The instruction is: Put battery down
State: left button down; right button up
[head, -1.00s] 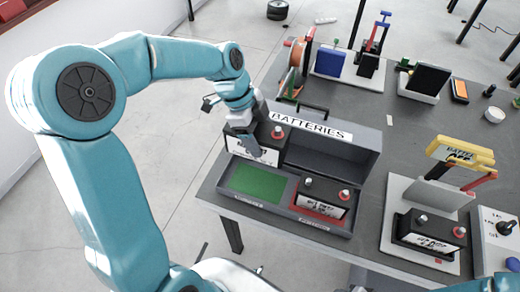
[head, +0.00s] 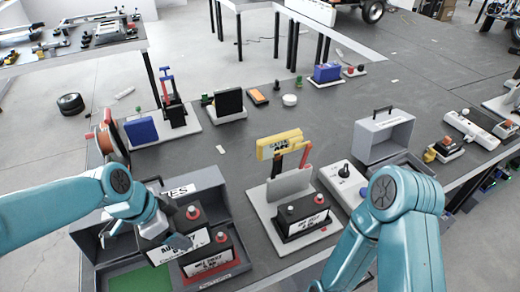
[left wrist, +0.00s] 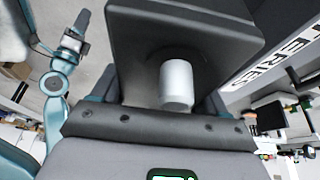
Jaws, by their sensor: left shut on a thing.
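My left gripper (head: 158,228) is shut on a dark battery with a white label (head: 172,250). In the left wrist view the battery (left wrist: 185,25) fills the top, with a silver post facing me. The held battery is over the grey batteries case (head: 222,190); whether it touches the bottom, I cannot tell. The green pad (head: 150,282) in the case shows bare at its front. A second battery (head: 212,262) with red-topped posts stands on the red pad, right beside the held one. My right gripper is out of view; only its arm shows at right.
A cable reel (head: 112,140) and a blue block (head: 141,130) are behind the case. An open grey box (head: 384,135) is at right.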

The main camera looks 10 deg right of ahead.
aim_at(195, 206)
pick_arm(q)
jog(key=d+n, duration=0.1)
jog(key=w+d+n+t, duration=0.1)
jog(key=n, duration=0.1)
jog(key=shift+w+f+y, duration=0.15)
jog(key=shift+f+y, duration=0.15)
jog(key=n, duration=0.1)
jog(key=w+d+n+t+y, duration=0.1)
jog(key=n, duration=0.1)
jog(key=shift+f+n, duration=0.15)
jog(key=shift+n, duration=0.15)
jog(key=n, duration=0.1)
jog(key=w+n+y, duration=0.1)
jog(key=d+n+t, duration=0.1)
jog(key=n, duration=0.1)
jog(key=shift+w, duration=0.25)
jog(key=n, duration=0.1)
jog(key=n+y, duration=0.1)
jog(key=w+n, duration=0.1)
jog(key=shift+d+r+n+y, duration=0.1)
jog(key=shift+r+n+y, duration=0.2)
jog(key=shift+y, duration=0.1)
jog(key=shift+d, duration=0.15)
